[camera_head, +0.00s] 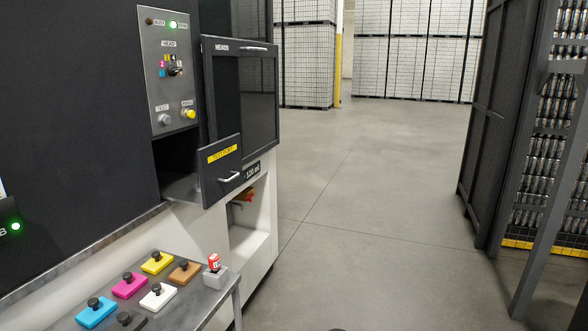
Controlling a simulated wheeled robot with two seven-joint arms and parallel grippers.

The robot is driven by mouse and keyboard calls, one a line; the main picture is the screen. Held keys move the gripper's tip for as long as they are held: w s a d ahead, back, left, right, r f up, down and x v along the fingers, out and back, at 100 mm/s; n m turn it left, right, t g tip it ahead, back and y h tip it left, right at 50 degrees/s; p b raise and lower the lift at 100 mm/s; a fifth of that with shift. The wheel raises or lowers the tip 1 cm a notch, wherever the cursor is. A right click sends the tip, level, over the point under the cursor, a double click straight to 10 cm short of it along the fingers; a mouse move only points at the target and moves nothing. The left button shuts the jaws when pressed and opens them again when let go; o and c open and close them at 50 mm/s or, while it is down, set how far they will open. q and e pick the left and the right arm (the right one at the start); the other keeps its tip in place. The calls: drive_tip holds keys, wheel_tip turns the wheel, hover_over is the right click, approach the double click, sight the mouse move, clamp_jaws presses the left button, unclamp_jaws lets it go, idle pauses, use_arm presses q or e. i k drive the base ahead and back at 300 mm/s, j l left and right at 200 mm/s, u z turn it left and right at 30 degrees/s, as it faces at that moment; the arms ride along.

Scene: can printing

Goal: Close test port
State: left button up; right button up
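The test port door (220,170) is a dark panel with a yellow "TEST PORT" label and a pale bar handle (229,176). It stands swung open, out from the front of the black machine. The dark port opening (176,158) with a metal floor shows to the left of the door. Neither of my grippers is in view.
A control panel (167,75) with a lit green lamp is above the port. A small table (205,302) in front holds several coloured blocks with black knobs. Open floor (360,200) lies to the right, before a rack of cans (548,165).

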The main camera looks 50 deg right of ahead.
sight(219, 168)
drive_tip(key=z, duration=1.3)
